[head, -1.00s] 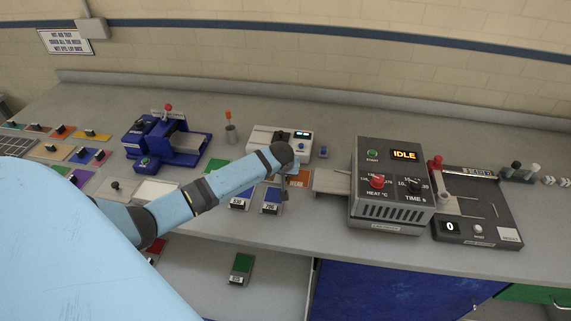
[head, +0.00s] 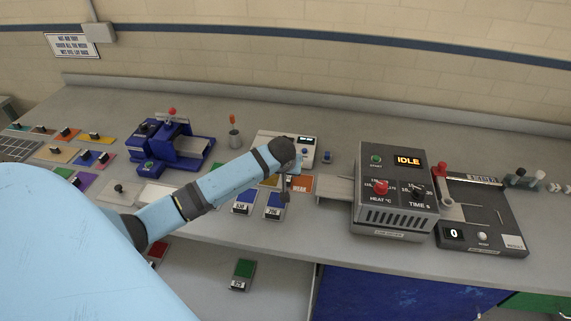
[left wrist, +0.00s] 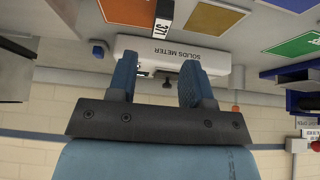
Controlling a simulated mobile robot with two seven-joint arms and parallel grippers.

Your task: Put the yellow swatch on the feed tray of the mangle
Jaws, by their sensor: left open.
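A yellow-orange swatch (head: 96,138) with a dark knob lies on the counter at the far left in the head view. The blue machine with a red knob (head: 172,112) appears to be the mangle (head: 163,144); its pale tray (head: 195,148) looks empty. My left gripper (head: 284,194) is open, pointing down above the counter near the solids meter (head: 306,146). In the left wrist view the open fingers (left wrist: 157,82) have nothing between them. A yellow panel (left wrist: 208,22) lies beyond them, beside an orange panel (left wrist: 128,10). My right gripper is not in view.
The grey dryer reading IDLE (head: 392,220) stands right of my left gripper, its tray (head: 333,188) sticking out toward it. Two blue cards (head: 244,200) lie at the front edge. Several colored swatches crowd the left end.

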